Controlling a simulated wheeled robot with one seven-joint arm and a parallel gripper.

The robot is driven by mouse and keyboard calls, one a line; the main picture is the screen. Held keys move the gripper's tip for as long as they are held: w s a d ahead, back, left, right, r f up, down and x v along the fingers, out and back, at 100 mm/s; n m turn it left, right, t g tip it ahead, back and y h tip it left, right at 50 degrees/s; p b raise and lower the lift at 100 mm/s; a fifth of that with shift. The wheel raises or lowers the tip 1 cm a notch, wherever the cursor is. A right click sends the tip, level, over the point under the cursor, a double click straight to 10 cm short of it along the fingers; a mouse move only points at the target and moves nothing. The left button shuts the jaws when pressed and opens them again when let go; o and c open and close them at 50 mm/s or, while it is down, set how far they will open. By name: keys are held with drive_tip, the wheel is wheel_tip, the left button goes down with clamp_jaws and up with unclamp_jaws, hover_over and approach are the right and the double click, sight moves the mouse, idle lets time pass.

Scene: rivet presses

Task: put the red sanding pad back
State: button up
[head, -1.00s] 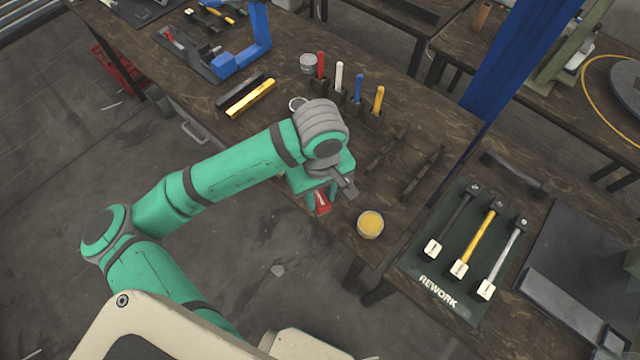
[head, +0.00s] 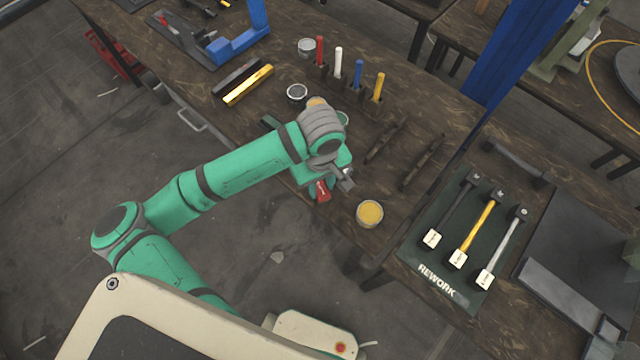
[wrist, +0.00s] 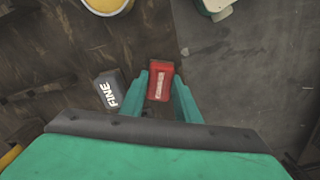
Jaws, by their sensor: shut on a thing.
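The red sanding pad (wrist: 160,82), a small red block with a pale label, is between the two teal fingers of my gripper (wrist: 162,96) in the wrist view. My gripper is shut on it. In the head view the red pad (head: 321,191) shows below my wrist, by the front edge of the wooden bench (head: 440,118). I cannot tell its height above the bench. A grey pad (wrist: 112,90) marked FINE is just left of it in the wrist view, apart from it.
An open jar of yellow stuff (head: 369,213) stands right of my gripper near the bench edge. Upright coloured handles (head: 338,62), a yellow bar (head: 248,86) and a small round tin (head: 297,92) are further back. A green REWORK mat (head: 452,262) with hammers lies right.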

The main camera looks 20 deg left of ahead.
sight(322, 187)
drive_tip(key=shift+f, duration=0.1)
drive_tip(key=o, duration=1)
drive_tip(key=shift+w, duration=0.15)
drive_tip(key=shift+d+r, duration=0.2)
drive_tip(key=shift+r, duration=0.25)
wheel_tip(322, 187, up, 11)
drive_tip(key=shift+a+r, duration=0.1)
drive_tip(key=shift+r, duration=0.1)
